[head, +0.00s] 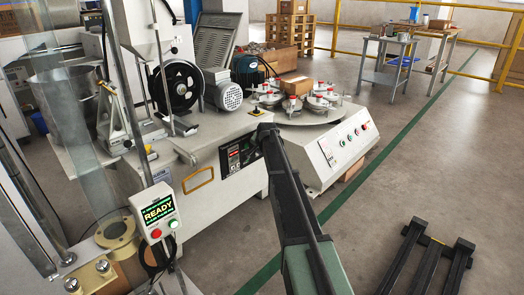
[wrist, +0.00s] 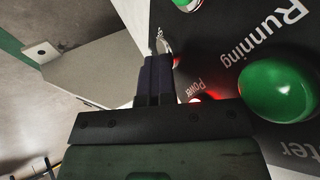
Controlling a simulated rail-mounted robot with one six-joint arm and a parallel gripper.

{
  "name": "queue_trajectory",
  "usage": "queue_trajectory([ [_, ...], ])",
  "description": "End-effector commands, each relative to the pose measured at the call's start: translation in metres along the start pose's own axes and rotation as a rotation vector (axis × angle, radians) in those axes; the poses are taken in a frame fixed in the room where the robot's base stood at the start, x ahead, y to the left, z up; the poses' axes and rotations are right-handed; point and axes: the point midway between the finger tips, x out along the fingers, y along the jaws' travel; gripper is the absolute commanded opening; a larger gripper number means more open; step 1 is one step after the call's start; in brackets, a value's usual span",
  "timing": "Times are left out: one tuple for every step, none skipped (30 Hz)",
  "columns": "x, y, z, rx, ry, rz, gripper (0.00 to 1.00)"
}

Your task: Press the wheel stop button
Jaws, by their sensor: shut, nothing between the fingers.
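My gripper (wrist: 157,62) is shut and empty, its dark fingers pointing at a black control panel (wrist: 222,40). The panel carries the words "Running" and "Power". A large green button (wrist: 278,92) is to the right of the fingers, and another green button (wrist: 185,4) is at the top edge. A small red part (wrist: 176,62) shows right beside the fingertips, mostly hidden; I cannot tell whether they touch it. A red glow (wrist: 202,97) lies near "Power". No label reading wheel stop is legible. In the head view my gripper (head: 266,134) is at the right side of the black panel (head: 238,157).
A sloped white panel (head: 340,145) with green and red buttons stands to the right, below a turntable (head: 310,113). A "READY" box (head: 157,211) with red and green buttons is at front left. Black forks (head: 432,255) lie on the floor at right.

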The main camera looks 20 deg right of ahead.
Motion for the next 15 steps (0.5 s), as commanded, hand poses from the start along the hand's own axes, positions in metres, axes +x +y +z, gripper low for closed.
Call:
queue_trajectory([
  [0.004,-0.009,0.0,-0.005,0.0,-0.011,0.0],
  [0.003,-0.008,0.001,-0.005,0.0,-0.011,0.0],
  [0.001,-0.005,0.001,-0.005,0.0,-0.011,0.0],
  [-0.001,-0.003,0.001,-0.006,0.0,-0.011,0.0],
  [-0.003,0.0,0.001,-0.005,0.0,-0.011,0.0],
  [-0.006,0.005,0.002,-0.005,0.0,-0.009,0.0],
  [-0.01,0.01,0.003,-0.004,0.0,-0.009,0.0],
  [-0.013,0.015,0.003,-0.004,0.0,-0.008,0.0],
  [-0.018,0.022,0.003,-0.004,0.001,-0.007,0.0],
  [-0.022,0.028,0.003,-0.003,0.001,-0.007,0.0],
  [-0.027,0.033,0.004,-0.002,0.001,-0.007,0.0],
  [-0.046,0.027,0.0,-0.003,0.0,-0.007,0.0],
  [-0.055,0.026,-0.001,-0.003,0.0,-0.007,0.0],
  [-0.063,0.026,-0.001,-0.003,0.0,-0.007,0.0],
  [-0.073,0.027,-0.001,-0.003,0.0,-0.006,0.0],
])
